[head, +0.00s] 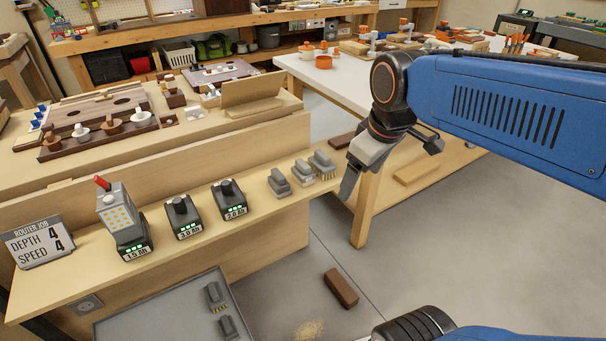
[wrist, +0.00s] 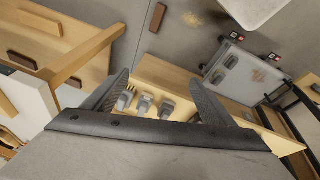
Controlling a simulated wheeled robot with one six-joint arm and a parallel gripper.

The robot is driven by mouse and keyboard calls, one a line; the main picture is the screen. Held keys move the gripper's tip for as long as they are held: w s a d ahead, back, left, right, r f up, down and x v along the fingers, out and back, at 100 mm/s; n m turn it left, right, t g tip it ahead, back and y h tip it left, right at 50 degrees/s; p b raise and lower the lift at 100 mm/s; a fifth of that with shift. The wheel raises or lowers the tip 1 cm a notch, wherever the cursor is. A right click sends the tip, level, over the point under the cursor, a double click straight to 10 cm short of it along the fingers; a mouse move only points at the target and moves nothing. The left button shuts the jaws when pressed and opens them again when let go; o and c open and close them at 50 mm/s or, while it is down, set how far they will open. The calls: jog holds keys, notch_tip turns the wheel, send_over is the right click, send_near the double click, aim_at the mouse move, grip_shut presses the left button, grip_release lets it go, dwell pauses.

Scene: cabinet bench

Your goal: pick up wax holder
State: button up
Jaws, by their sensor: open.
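Three small grey holder-like pieces stand in a row at the right end of the wooden shelf: a left one (head: 280,183), a middle one (head: 303,173) and a right one (head: 322,165) with a yellowish bristled underside. I cannot tell which is the wax holder. In the wrist view they show between my fingers, with the bristled one (wrist: 125,98) at the left, then the middle one (wrist: 145,104) and the plain one (wrist: 167,107). My gripper (head: 351,182) is open and empty, to the right of the row and apart from it. It also shows in the wrist view (wrist: 158,82).
Battery packs (head: 186,218) and a lamp on a battery (head: 119,217) stand further left on the shelf, beside a router sign (head: 38,242). A grey lower surface (head: 170,310) bears two similar pieces. A white-topped table (head: 340,85) stands behind my arm.

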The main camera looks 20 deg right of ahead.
jog(key=w+a+r+n+g, duration=0.25)
jog(key=w+n, duration=0.45)
jog(key=w, duration=0.4)
jog(key=n, duration=0.8)
send_over(303, 163)
jog(key=shift+g, duration=0.45)
jog(key=f, duration=1.2)
jog(key=shift+w+f, duration=0.2)
jog(key=shift+w, duration=0.15)
jog(key=shift+s+f, duration=0.2)
jog(key=shift+f, duration=1.15)
jog(key=shift+s+f, duration=0.15)
jog(key=shift+f, duration=1.15)
jog(key=c, duration=1.2)
